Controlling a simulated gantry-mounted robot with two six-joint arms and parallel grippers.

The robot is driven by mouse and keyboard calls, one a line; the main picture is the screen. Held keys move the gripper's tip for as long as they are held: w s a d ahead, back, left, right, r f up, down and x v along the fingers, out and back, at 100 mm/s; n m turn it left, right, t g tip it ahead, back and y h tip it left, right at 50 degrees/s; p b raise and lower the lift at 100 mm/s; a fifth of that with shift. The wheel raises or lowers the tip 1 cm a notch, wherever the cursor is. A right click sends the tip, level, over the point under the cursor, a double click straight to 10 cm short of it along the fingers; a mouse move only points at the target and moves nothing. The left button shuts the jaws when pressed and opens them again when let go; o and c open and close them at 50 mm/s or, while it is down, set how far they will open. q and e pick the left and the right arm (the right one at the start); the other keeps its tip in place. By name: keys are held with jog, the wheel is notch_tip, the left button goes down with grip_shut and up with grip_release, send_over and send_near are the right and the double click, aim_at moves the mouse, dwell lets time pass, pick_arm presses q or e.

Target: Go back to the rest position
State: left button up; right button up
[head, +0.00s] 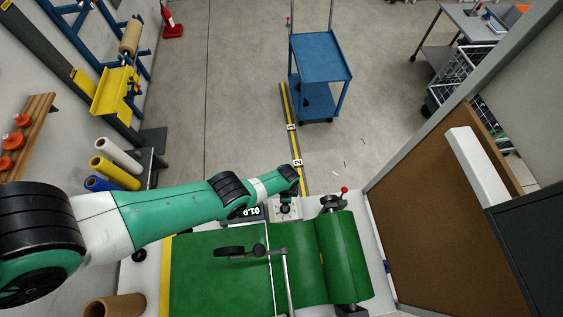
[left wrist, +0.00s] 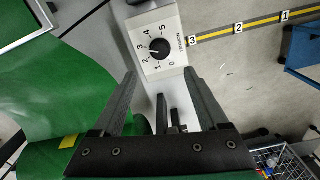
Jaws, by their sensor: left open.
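My left arm reaches in from the left in the head view, and its wrist end stops just above a small white dial box (head: 285,208) at the back of the green machine. In the left wrist view my left gripper (left wrist: 160,78) is open, with nothing between its two dark fingers. The dial box (left wrist: 177,62) lies just beyond the fingertips. The fingers look apart from the knob. My right gripper is in neither view.
The green-covered machine (head: 210,280) has a crank handle (head: 232,251) and a green roller (head: 342,255). A brown board (head: 440,220) stands on the right. A blue cart (head: 320,58) is on the floor behind. Colored rolls (head: 115,170) stand at the left. Open floor lies beyond the machine.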

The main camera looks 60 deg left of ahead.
pick_arm(q)
jog(key=shift+d, duration=0.15)
jog(key=w+d+r+m+t, duration=0.1)
jog(key=w+r+t, duration=0.2)
jog(key=w+r, duration=0.6)
jog(key=w+d+r+t, duration=0.25)
jog(key=w+r, duration=0.55)
jog(key=w, duration=0.4)
jog(key=w+d+r+t, duration=0.1)
jog(key=w+r+t, duration=0.25)
jog(key=r, duration=0.85)
jog(key=w+d+r+n+t, duration=0.15)
jog(key=r+t, duration=0.25)
jog(key=r, duration=0.7)
jog(key=w+d+r+t, duration=0.1)
jog(key=w+r+t, duration=0.2)
jog(key=r, duration=0.9)
jog(key=s+d+r+n+t+h, duration=0.1)
jog(key=s+r+t, duration=0.45)
jog(key=r, duration=0.75)
jog(key=s+d+r+n+t, duration=0.1)
jog(key=s+r+t, duration=0.1)
jog(key=s+r, duration=0.8)
jog(key=s+r+n+t+h, duration=0.1)
jog(key=s+r+n+t, duration=0.2)
jog(key=s+r, duration=0.6)
jog(key=shift+s+a+r+t, duration=0.25)
jog(key=shift+s+t, duration=0.2)
jog(key=shift+s, duration=0.05)
